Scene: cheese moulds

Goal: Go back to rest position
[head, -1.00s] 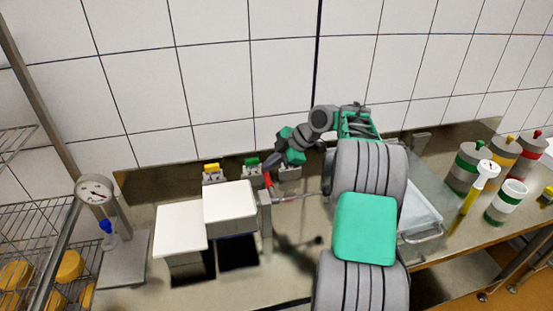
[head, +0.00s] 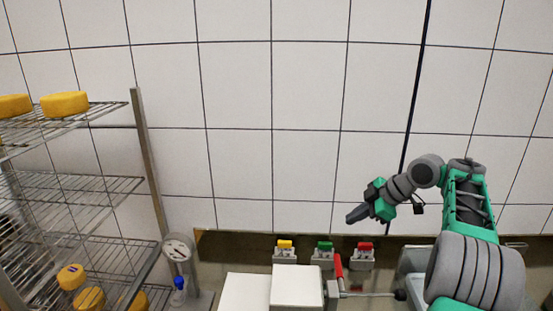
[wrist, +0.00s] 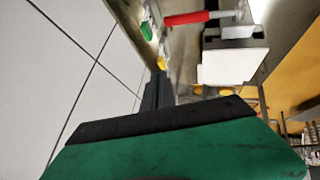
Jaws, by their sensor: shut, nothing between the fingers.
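My gripper (head: 357,215) is shut and empty. In the head view it is raised in front of the tiled wall, above the counter and apart from everything on it. My arm bends down to it from the right. In the wrist view its closed dark fingers (wrist: 157,93) point toward the counter's back edge.
Yellow (head: 285,251), green (head: 323,254) and red (head: 363,256) units stand along the wall. A gauge (head: 178,252) and a wire rack (head: 80,185) with yellow cheeses (head: 64,104) are at left.

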